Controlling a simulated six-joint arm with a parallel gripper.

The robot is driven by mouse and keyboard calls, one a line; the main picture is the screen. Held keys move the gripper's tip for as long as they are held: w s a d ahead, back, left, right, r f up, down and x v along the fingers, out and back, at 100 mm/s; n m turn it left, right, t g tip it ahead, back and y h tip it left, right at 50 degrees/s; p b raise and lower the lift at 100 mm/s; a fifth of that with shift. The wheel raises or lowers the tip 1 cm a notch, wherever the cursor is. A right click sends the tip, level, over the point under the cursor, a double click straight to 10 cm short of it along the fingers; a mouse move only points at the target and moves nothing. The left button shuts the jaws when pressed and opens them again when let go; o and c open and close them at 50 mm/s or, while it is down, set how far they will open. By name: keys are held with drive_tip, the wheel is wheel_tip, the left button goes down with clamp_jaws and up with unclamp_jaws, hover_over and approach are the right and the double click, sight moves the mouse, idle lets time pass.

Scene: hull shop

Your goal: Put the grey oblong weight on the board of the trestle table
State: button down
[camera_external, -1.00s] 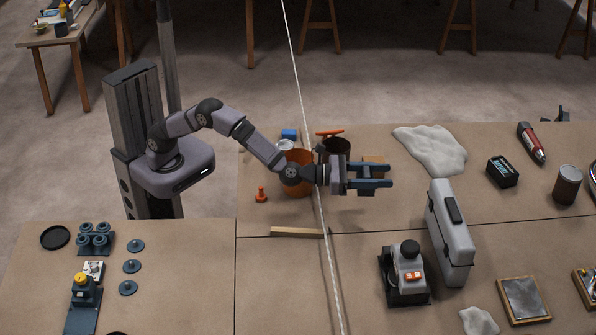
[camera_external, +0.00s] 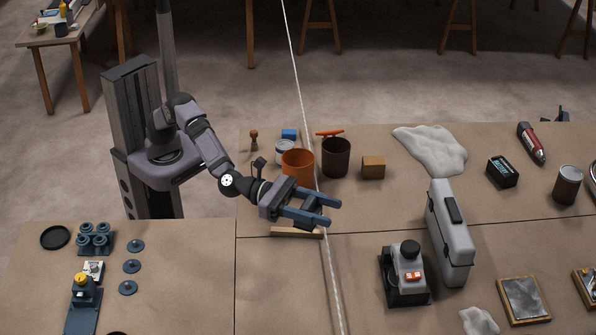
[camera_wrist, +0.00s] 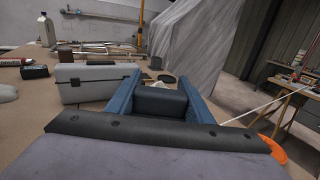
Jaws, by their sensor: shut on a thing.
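My gripper (camera_external: 318,212) is shut on a dark grey oblong weight (camera_wrist: 160,103), which sits between the two blue fingers in the wrist view. In the external view the fingers largely hide the weight. The gripper is above the brown worktop, at the near side of the orange pot, pointing right and toward the camera. A trestle table (camera_external: 45,38) with a wooden board and legs stands at the far top left, well away from the gripper. A wooden table with items on it also shows at the right in the wrist view (camera_wrist: 292,88).
A pale rope (camera_external: 331,250) hangs down close by the fingertips. An orange pot (camera_external: 297,168), a dark pot (camera_external: 336,160) and a wooden block (camera_external: 373,167) stand behind the gripper. A grey case (camera_external: 450,238) and a sander-like tool (camera_external: 404,275) stand to its right. Bottles and pots occupy the trestle table.

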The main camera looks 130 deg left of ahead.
drive_tip(key=s+d+r+m+h+p, duration=0.1)
drive_tip(key=s+d+m+h, duration=0.15)
drive_tip(key=d, duration=0.65)
drive_tip(key=s+d+r+m+h+p, duration=0.1)
drive_tip(key=s+d+h, duration=0.15)
drive_tip(key=d, duration=0.65)
drive_tip(key=s+d+f+m+h+p, duration=0.2)
drive_tip(key=s+d+f+h, duration=0.1)
drive_tip(key=s+d, duration=0.9)
drive_tip(key=s+f+p, duration=0.1)
drive_tip(key=s+f, duration=0.3)
drive_tip(key=s, duration=0.1)
drive_tip(key=s+a+f+n+y, duration=0.2)
drive_tip(key=s+a+f+y, duration=0.1)
drive_tip(key=a, duration=0.4)
drive_tip(key=s+a+f+n+y, duration=0.2)
drive_tip(key=s+a+f+y, duration=0.15)
drive_tip(key=a, duration=0.35)
drive_tip(key=s+a+r+n+y, duration=0.2)
drive_tip(key=a+r+y, duration=0.1)
drive_tip(key=a+r, duration=0.1)
drive_tip(key=shift+a+g, duration=0.3)
drive_tip(key=shift+a, duration=0.3)
drive_tip(key=shift+n, duration=0.25)
drive_tip(key=shift+f, duration=2.9)
drive_tip(key=shift+f, duration=0.1)
